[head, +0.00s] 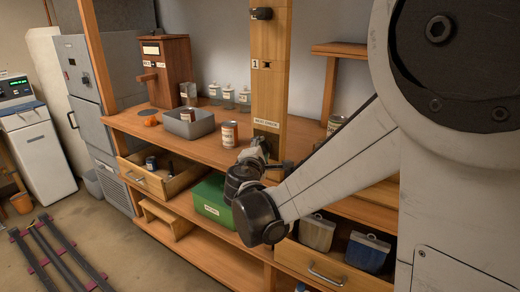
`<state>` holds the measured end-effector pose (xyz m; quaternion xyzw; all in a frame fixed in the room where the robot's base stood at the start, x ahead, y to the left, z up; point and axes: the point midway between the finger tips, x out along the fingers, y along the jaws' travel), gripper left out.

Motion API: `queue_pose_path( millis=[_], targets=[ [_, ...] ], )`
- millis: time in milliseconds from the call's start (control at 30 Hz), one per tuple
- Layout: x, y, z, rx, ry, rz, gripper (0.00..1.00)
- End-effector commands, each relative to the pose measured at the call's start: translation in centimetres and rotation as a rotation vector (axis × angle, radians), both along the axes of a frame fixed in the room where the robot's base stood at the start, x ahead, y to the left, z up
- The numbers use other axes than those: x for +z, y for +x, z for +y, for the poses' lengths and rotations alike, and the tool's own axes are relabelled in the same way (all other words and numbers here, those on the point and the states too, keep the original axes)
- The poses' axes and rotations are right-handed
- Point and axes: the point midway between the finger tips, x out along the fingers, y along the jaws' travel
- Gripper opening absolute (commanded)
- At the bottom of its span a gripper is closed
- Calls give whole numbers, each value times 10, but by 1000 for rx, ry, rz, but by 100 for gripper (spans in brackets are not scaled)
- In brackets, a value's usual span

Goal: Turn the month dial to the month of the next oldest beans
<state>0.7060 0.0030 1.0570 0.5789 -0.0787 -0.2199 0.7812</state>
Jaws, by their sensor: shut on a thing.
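My gripper (258,146) is at the wooden post, just below a dark labelled plate (266,124). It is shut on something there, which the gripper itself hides. The month dial cannot be made out; no dial face or month shows clearly. A can (229,134) with an orange-and-white label stands upright on the bench, left of my gripper and apart from it. Another can (335,124) stands to the right of the post, partly behind my arm. The label writing is too small to read.
The post (270,90) rises from the workbench (130,122). A grey bin (190,128), several lidded jars (228,97) and a wooden box with a crank (165,72) stand to the left. An open drawer (150,180) juts out below. A green box (212,205) sits under the bench.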

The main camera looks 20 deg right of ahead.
Motion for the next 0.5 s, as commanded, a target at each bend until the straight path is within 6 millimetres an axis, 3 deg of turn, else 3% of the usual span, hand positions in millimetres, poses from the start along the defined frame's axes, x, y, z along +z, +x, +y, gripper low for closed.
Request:
queue_pose_path(
  millis=[200,233,367,500],
  targets=[
    [0,0,0,1,1,0,7],
    [0,0,0,1,1,0,34],
    [0,0,0,0,1,-1,52],
    [0,0,0,0,1,-1,52]
  ],
)
